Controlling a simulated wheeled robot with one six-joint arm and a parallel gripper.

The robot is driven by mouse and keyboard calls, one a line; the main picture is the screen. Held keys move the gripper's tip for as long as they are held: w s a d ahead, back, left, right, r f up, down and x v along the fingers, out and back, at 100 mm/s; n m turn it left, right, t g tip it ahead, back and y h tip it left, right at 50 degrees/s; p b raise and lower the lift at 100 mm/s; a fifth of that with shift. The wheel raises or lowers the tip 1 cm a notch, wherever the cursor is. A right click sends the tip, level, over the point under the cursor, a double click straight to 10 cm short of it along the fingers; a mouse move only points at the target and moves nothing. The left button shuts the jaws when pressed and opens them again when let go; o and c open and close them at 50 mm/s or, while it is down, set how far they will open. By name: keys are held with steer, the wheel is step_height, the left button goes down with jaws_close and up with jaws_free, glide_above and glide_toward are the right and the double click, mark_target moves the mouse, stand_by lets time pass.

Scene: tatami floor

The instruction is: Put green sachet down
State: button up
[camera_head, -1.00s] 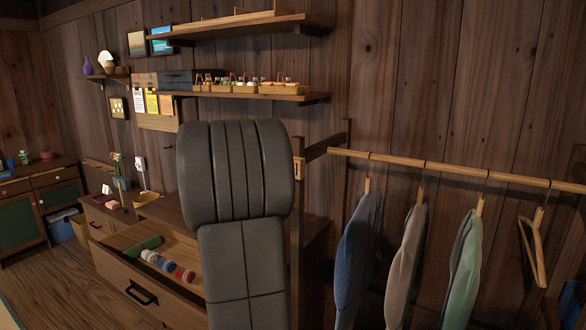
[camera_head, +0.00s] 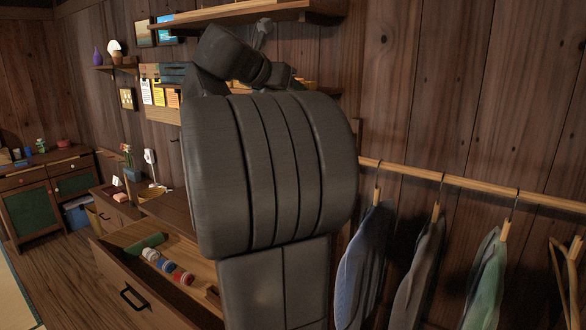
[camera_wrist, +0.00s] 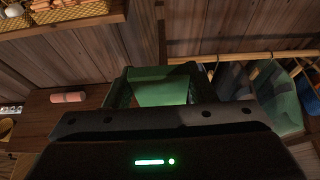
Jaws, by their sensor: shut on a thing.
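In the wrist view, my gripper (camera_wrist: 160,92) is shut on the green sachet (camera_wrist: 163,90), which shows as a flat green panel between the two dark fingers. Its lower part is hidden by the gripper body. The sachet is held up in front of the plank wall, above a brown wooden top and clear of it as far as I can tell. In the head view my arm fills the middle, and I cannot make out the sachet there.
A clothes rail (camera_head: 470,182) with several hanging garments stands at right. An open drawer (camera_head: 125,290) with spools is at lower left. A wall shelf (camera_head: 225,16) is above. In the wrist view, a pink roll (camera_wrist: 68,97) lies on the wooden top, and a basket shelf (camera_wrist: 75,17) is at upper left.

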step_height(320, 180, down, 16)
steer(key=shift+b, duration=0.6)
steer(key=shift+f+b, duration=0.35)
steer(key=shift+f, duration=0.3)
steer(key=o, duration=1)
steer(key=shift+r, duration=0.1)
steer(key=shift+r, duration=0.25)
steer(key=shift+r+p, duration=0.55)
steer(key=v, duration=0.4)
steer(key=b+v, duration=0.1)
steer(key=v, duration=0.7)
steer(key=shift+s+a+f, duration=0.1)
steer(key=shift+f, duration=0.2)
